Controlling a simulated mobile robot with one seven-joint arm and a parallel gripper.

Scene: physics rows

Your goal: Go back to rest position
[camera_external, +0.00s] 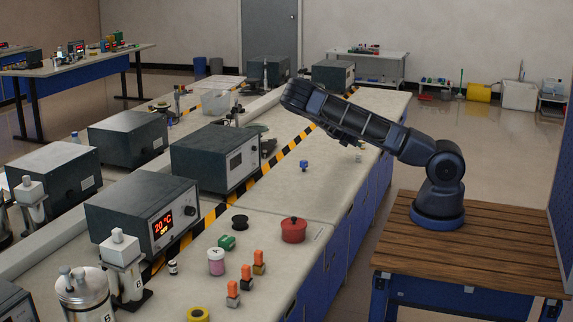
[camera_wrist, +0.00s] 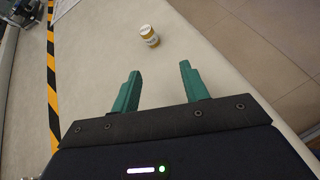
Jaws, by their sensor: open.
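My gripper (camera_wrist: 158,92) shows in the wrist view with its two green fingers spread apart and nothing between them. It is above the pale bench top (camera_wrist: 100,60). A small orange and white jar (camera_wrist: 149,35) stands on the bench beyond the fingertips, apart from them. In the external view my arm reaches left from its base on the wooden table out over the bench (camera_external: 330,190). The fingers are hard to make out there, partly hidden by my arm.
A small blue object (camera_external: 304,165) lies on the bench below my arm. A red pot (camera_external: 293,230), orange-topped blocks (camera_external: 259,262) and a pink-white jar (camera_external: 216,262) stand nearer the front. Grey instruments (camera_external: 215,157) line the bench behind black-yellow tape (camera_external: 264,170).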

